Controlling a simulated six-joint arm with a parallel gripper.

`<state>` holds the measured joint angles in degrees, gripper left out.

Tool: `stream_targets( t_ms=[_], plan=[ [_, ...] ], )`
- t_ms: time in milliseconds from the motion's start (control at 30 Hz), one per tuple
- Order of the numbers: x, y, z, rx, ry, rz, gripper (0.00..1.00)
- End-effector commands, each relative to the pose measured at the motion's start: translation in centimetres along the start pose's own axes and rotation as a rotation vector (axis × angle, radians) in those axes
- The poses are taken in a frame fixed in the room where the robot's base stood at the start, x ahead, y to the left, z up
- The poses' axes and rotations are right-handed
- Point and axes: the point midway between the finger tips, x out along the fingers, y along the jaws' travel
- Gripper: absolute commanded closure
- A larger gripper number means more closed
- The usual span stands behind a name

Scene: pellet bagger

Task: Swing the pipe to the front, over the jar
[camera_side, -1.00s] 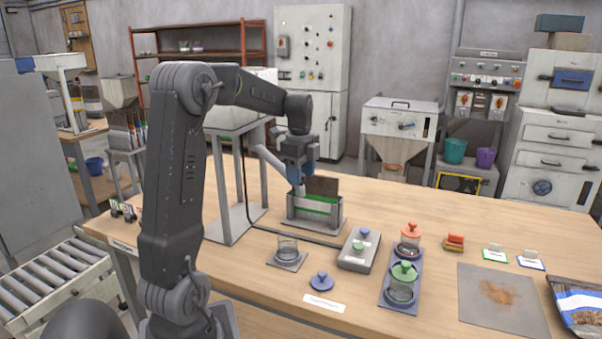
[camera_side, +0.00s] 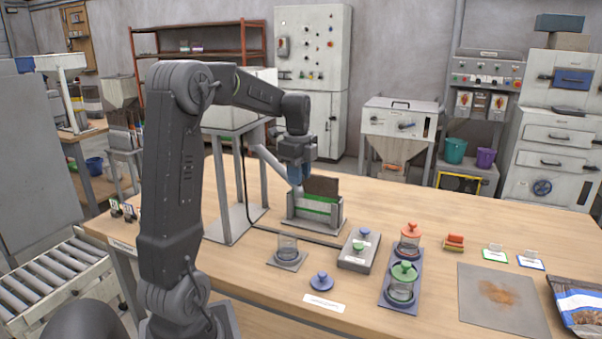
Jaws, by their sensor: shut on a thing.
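The pipe (camera_side: 271,164) is a pale grey tube that slopes down to the right from the hopper stand. My gripper (camera_side: 298,182) is shut on the pipe near its lower end. That end is over or just beside the grey and green bin (camera_side: 314,212), behind the jar; the jaws partly hide it. The clear jar (camera_side: 288,246) stands upright on a small grey plate (camera_side: 287,262), nearer the camera. The pipe's end is not above the jar.
The hopper stand (camera_side: 222,190) rises left of the bin. A grey box with knobs (camera_side: 358,252) is right of the jar, with a blue lid (camera_side: 321,281) in front. A tray (camera_side: 398,301) holds lidded jars. The table's back right is clear.

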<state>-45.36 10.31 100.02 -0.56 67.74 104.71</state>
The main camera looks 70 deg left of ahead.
Motion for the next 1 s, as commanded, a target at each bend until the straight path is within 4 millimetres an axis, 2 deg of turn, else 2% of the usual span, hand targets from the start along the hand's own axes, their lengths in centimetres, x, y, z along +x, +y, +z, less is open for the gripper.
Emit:
stream_targets(
  t_ms=[100,300,667,700,933,1000],
  plan=[
    [-0.2,1.7,0.4,0.087,0.002,-0.003,1.00],
    [-0.2,3.8,1.0,0.210,0.006,-0.004,1.00],
    [-0.2,4.3,1.2,0.240,0.007,0.001,1.00],
    [-0.2,4.3,1.2,0.240,0.006,0.002,0.71],
    [-0.2,4.2,1.2,0.239,0.007,0.001,0.49],
    [-0.2,4.2,1.2,0.238,0.007,0.000,0.47]
  ],
)
